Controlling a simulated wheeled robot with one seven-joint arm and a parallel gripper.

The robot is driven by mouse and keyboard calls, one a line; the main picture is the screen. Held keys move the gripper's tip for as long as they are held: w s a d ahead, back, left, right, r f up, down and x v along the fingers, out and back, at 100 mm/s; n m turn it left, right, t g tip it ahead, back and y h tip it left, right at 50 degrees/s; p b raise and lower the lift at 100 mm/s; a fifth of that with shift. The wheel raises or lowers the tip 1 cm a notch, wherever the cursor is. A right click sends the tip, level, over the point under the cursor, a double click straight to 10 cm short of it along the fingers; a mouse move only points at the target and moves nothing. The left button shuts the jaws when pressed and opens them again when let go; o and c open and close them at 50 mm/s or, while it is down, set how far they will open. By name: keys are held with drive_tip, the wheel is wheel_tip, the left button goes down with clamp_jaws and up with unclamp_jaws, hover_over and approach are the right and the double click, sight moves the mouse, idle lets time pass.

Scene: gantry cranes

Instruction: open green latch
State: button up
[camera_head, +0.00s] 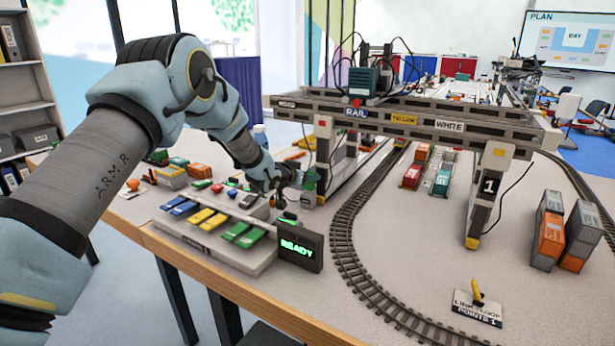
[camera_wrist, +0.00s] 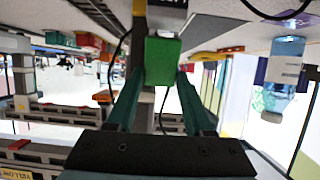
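A green block (camera_wrist: 163,60), which looks like the green latch, sits on a gantry post in the wrist view, straight ahead of my gripper (camera_wrist: 160,74). The two fingers are apart, with their tips close to either side of the block. I cannot tell whether they touch it. In the head view, my gripper (camera_head: 283,183) is small and dark, beside the left gantry leg, above the back right of the control panel. A small green part (camera_head: 309,181) shows on that leg, just right of my gripper.
The control panel (camera_head: 215,247) has blue, yellow and green levers, with a READY display (camera_head: 298,248) at its right end. The gantry beam (camera_head: 420,118) spans the curved track (camera_head: 345,240). Stacked containers (camera_head: 551,240) stand at right. A cable (camera_wrist: 116,60) hangs near my fingers.

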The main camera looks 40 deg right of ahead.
clamp_jaws()
drive_tip(key=f+b, duration=0.1)
drive_tip(key=b, duration=0.2)
drive_tip(key=shift+a+h+b, duration=0.25)
drive_tip(key=shift+h+b, duration=0.1)
drive_tip(key=shift+h, duration=0.05)
drive_tip(key=b, duration=0.1)
drive_tip(key=h+b, duration=0.1)
drive_tip(key=b, duration=0.1)
drive_tip(key=shift+s+a, duration=0.1)
drive_tip(key=shift+a, duration=0.15)
drive_tip(key=shift+a+r+t+h+b, duration=0.15)
drive_tip(key=shift+r+t+h+b, duration=0.15)
drive_tip(key=shift+b, duration=0.45)
drive_tip(key=o, duration=0.5)
unclamp_jaws()
drive_tip(key=shift+r, duration=0.1)
